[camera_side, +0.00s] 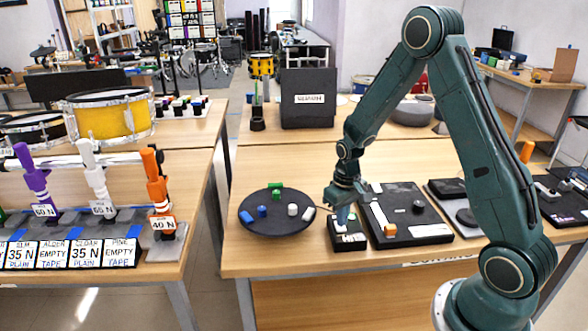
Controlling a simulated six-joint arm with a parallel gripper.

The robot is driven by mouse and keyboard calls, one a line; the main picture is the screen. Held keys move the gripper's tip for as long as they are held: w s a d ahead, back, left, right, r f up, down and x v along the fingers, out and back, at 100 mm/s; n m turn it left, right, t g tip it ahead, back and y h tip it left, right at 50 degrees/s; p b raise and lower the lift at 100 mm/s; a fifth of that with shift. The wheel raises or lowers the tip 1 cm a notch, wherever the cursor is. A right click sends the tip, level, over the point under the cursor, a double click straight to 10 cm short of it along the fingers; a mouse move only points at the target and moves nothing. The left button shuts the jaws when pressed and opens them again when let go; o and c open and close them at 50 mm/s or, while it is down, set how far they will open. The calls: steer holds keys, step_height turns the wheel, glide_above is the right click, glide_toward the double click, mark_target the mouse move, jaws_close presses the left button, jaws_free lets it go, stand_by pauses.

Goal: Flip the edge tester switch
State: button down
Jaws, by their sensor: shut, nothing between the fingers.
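A small black box (347,240) with a white label stands near the front edge of the wooden table; it may be the edge tester, but its label is too small to read fully. My gripper (342,215) points down at the top of this box with its fingers shut and nothing between them. The fingertips are at or just above the box top; I cannot tell whether they touch. The switch itself is hidden by the gripper or too small to make out.
A round black tray (277,228) with small coloured pieces lies left of the box. A flat black device (408,228) with an orange-and-white part lies close on the right. A black upright case (308,82) stands behind. A gap separates the left table.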

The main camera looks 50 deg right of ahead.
steer(key=shift+f, duration=0.7)
stand_by(0.6)
steer(key=shift+r, duration=3.5)
steer(key=shift+r, duration=0.1)
steer(key=s+a+r+n+t, duration=0.1)
steer(key=s+a+r, duration=0.25)
steer(key=r, duration=0.35)
steer(key=s+a+r+t, duration=0.2)
steer(key=s+a+r, duration=0.15)
steer(key=r, duration=0.45)
steer(key=s+a+r+n+t, duration=0.1)
steer(key=s+a+r, duration=0.2)
steer(key=s, duration=0.3)
steer(key=s+a+r+n+t, duration=0.1)
steer(key=s+a+r, duration=0.1)
steer(key=s, duration=0.4)
steer(key=shift+a+r+t, duration=0.3)
steer(key=shift+a+r, duration=0.1)
steer(key=shift+r, duration=0.2)
